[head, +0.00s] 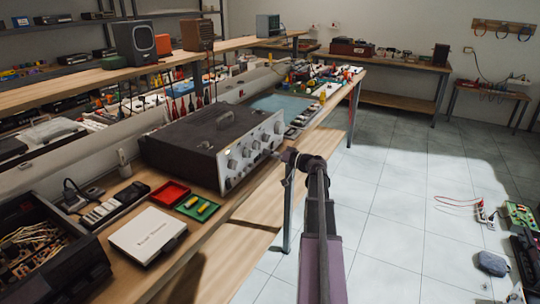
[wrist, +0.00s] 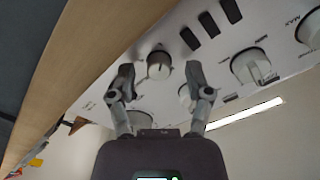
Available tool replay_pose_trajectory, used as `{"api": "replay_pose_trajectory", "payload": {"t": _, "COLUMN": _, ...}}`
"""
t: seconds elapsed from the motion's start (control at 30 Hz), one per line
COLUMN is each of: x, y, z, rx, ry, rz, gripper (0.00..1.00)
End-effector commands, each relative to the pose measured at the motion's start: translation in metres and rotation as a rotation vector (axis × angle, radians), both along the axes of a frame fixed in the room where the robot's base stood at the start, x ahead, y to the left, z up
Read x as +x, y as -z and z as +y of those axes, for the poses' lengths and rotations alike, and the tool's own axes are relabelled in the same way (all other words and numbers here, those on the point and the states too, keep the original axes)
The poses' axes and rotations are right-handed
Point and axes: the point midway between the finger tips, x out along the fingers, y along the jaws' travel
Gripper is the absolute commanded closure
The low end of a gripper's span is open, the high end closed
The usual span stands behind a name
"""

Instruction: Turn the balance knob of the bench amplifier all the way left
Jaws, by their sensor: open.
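The bench amplifier (head: 190,141) is a dark box with a silver front panel and a top handle, on the wooden bench in the head view. Its panel (wrist: 110,88) fills much of the wrist view, with several pale round knobs and three black switches (wrist: 209,25). My gripper (wrist: 160,78) is open in front of the panel. One knob (wrist: 159,66) shows between its fingertips, with a gap on both sides. Another knob (wrist: 184,93) is partly hidden by the right finger. I cannot read which knob is the balance knob. My gripper also shows in the head view (head: 279,153).
An open dark chassis (head: 50,255) stands at the front left. The tiled floor right of the bench is mostly clear.

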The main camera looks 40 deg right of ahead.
Motion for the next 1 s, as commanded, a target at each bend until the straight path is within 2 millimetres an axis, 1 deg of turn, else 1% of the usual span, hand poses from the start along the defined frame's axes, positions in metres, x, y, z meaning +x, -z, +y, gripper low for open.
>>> {"api": "replay_pose_trajectory", "payload": {"t": 0.17, "x": -0.002, "y": 0.000, "z": -0.001, "rx": 0.000, "ry": 0.001, "rz": 0.000, "gripper": 0.35}}
{"api": "replay_pose_trajectory", "payload": {"t": 0.37, "x": -0.015, "y": 0.000, "z": -0.006, "rx": 0.000, "ry": 0.002, "rz": -0.001, "gripper": 0.35}}
{"api": "replay_pose_trajectory", "payload": {"t": 0.57, "x": -0.039, "y": 0.000, "z": -0.016, "rx": 0.000, "ry": 0.003, "rz": 0.000, "gripper": 0.35}}
{"api": "replay_pose_trajectory", "payload": {"t": 0.8, "x": -0.074, "y": 0.000, "z": -0.030, "rx": 0.000, "ry": 0.004, "rz": 0.000, "gripper": 0.35}}
{"api": "replay_pose_trajectory", "payload": {"t": 1.0, "x": -0.098, "y": 0.000, "z": -0.040, "rx": 0.000, "ry": 0.001, "rz": 0.000, "gripper": 0.35}}
